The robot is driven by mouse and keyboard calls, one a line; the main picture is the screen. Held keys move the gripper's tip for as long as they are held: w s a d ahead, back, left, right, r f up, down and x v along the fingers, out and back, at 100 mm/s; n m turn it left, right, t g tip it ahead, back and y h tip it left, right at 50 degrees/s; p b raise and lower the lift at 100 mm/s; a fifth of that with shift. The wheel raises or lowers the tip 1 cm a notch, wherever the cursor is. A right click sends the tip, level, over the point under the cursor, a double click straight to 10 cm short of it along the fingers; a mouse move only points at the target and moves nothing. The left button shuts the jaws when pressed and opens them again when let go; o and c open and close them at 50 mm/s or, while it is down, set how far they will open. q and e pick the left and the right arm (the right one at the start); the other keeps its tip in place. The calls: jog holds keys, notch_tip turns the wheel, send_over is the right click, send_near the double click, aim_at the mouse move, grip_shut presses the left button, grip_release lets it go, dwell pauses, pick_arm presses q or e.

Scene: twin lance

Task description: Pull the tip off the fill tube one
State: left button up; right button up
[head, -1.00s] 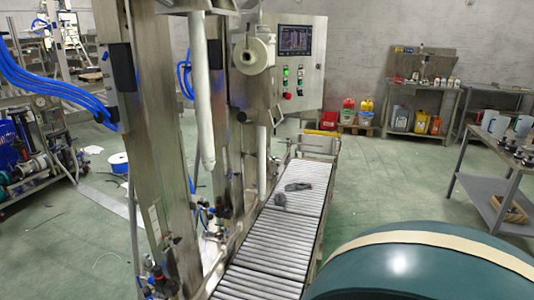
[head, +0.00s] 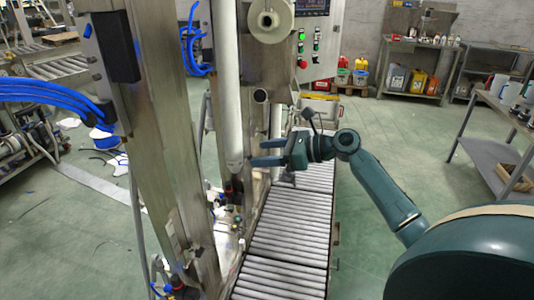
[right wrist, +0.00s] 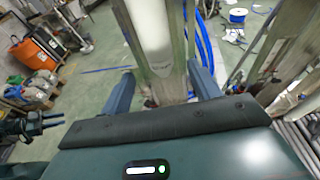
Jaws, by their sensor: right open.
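The near fill tube (head: 225,80) is a long white pipe hanging upright beside the steel column. Its lower end, the tip (head: 234,163), is rounded and still at the bottom of the tube. My right gripper (head: 256,153) is open just right of that lower end, fingers pointing left towards it. In the right wrist view the tube (right wrist: 152,30) comes down ahead, between the two open fingers (right wrist: 162,85) as seen there; no contact shows. A dark gripper, apparently my left one (right wrist: 62,121), shows at the left edge with its fingers apart and empty.
A second pale tube (head: 260,125) hangs behind the near one. The roller conveyor (head: 285,240) runs below and right of the tubes. The control panel (head: 312,40) stands behind. Blue hoses (head: 50,92) and the steel column (head: 150,120) are at left.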

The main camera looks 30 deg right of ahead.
aim_at(241, 161)
jog(key=b+x, duration=0.2)
jog(key=f+b+x, duration=0.1)
jog(key=b+x, duration=0.1)
jog(key=x, duration=0.1)
jog(key=b+x, duration=0.2)
jog(key=shift+a+f, duration=0.1)
jog(key=shift+f, duration=0.3)
jog(key=shift+w+a+f+b, duration=0.2)
jog(key=shift+w+a+b, duration=0.15)
jog(key=shift+w+b, duration=0.15)
pick_arm(q)
jog(key=d, duration=0.1)
jog(key=f, duration=0.1)
jog(key=d+t+h, duration=0.1)
jog(key=shift+w+d+f+m, duration=0.25)
jog(key=shift+w+d+m, duration=0.05)
jog(key=shift+m, duration=0.1)
pick_arm(e)
jog(key=shift+w+a, duration=0.15)
jog(key=shift+a, duration=0.05)
jog(key=shift+c, duration=0.4)
